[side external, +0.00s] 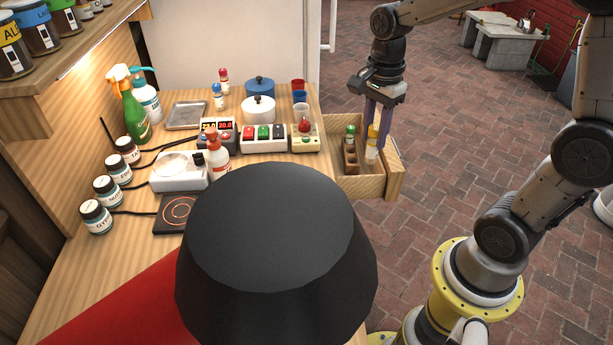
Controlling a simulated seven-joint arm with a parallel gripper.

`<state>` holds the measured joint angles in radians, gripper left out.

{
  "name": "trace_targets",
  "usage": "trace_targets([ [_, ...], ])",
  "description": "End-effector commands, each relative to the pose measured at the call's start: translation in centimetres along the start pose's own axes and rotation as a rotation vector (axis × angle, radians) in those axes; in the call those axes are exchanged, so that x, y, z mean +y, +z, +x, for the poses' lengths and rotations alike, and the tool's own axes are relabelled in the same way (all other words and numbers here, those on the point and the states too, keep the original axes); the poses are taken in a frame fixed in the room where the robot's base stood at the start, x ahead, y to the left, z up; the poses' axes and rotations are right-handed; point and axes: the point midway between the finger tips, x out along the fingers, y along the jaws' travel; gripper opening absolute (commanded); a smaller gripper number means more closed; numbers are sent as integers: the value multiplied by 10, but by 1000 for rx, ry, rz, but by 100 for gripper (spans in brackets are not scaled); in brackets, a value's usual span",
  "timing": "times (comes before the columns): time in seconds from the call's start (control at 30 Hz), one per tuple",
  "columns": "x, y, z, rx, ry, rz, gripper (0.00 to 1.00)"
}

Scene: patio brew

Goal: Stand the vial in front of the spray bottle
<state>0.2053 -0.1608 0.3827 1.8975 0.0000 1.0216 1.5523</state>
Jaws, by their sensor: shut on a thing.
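A vial with a yellow cap (371,151) is upright between the fingers of my gripper (375,126), at the open drawer. My gripper is shut on it near its cap. Whether its lower end touches the rack or drawer floor, I cannot tell. A wooden rack (350,157) in the drawer holds a vial with a green cap (350,134). A green spray bottle with an orange head (134,118) stands at the back left of the counter. A white spray bottle with a teal head (149,104) stands just beyond it.
The open drawer (393,178) juts from the counter. A large black shape (270,215) blocks the foreground.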

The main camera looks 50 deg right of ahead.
Motion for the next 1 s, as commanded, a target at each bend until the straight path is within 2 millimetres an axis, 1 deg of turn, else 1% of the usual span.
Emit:
trace_targets([
  [0.03,4,16,-14,0,-7,-40,0],
  [0.13,11,37,-30,0,-3,-103,0],
  [0.23,14,51,-40,0,-1,-152,0],
  [0.37,13,59,-43,0,3,-182,0],
  [0.47,2,63,-37,1,5,-188,0],
  [0.83,-78,77,0,0,5,-187,0],
  [0.9,-87,79,15,1,8,-186,0],
  [1.0,-100,81,30,0,5,-186,0],
])
